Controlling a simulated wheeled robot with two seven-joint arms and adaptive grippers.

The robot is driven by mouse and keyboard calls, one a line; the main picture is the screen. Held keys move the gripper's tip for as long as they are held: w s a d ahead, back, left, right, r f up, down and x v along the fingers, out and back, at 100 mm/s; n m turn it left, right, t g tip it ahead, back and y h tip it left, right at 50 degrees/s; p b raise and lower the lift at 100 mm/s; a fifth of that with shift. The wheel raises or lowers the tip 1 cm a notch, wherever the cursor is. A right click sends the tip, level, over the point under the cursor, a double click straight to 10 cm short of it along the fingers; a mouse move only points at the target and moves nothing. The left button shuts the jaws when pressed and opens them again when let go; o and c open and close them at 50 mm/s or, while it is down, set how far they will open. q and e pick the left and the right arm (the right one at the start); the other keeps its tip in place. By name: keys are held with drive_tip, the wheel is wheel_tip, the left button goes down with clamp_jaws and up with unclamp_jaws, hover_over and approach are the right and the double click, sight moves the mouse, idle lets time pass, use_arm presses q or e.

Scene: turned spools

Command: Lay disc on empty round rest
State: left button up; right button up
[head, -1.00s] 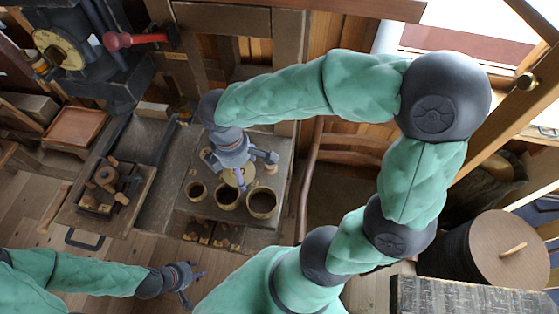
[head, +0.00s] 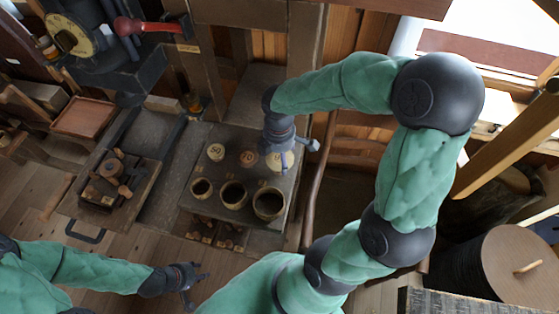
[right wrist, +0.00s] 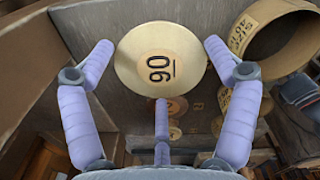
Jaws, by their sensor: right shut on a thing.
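A pale cream disc (right wrist: 160,60) marked with a dark number sits between the fingers of my right gripper (right wrist: 160,75) in the right wrist view. The gripper is shut on it. In the head view my right gripper (head: 279,150) holds the disc (head: 285,164) over the back right of the grey bench top; its gap to the surface is unclear. To its left lie a bare reddish-brown numbered round (head: 248,158) and a paler numbered round (head: 216,152). My left gripper (head: 190,284) is apart from these at the lower left, fingers spread and empty.
Three open round cups of rising size stand along the bench front: small (head: 202,189), middle (head: 233,195) and large (head: 268,203). A wooden tray with turned parts (head: 115,178) lies left. A curved wooden rail (head: 318,180) runs right of the bench.

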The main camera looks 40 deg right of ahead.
sight(279, 159)
drive_tip(key=shift+f+b, duration=0.4)
drive_tip(key=shift+f, duration=1.05)
drive_tip(key=shift+f, duration=0.2)
drive_tip(key=o, duration=0.6)
drive_tip(key=shift+r, duration=0.1)
wheel_tip(279, 159, up, 12)
drive_tip(key=p, duration=0.3)
drive_tip(key=shift+a+r+p, duration=0.15)
drive_tip(key=shift+p, duration=0.15)
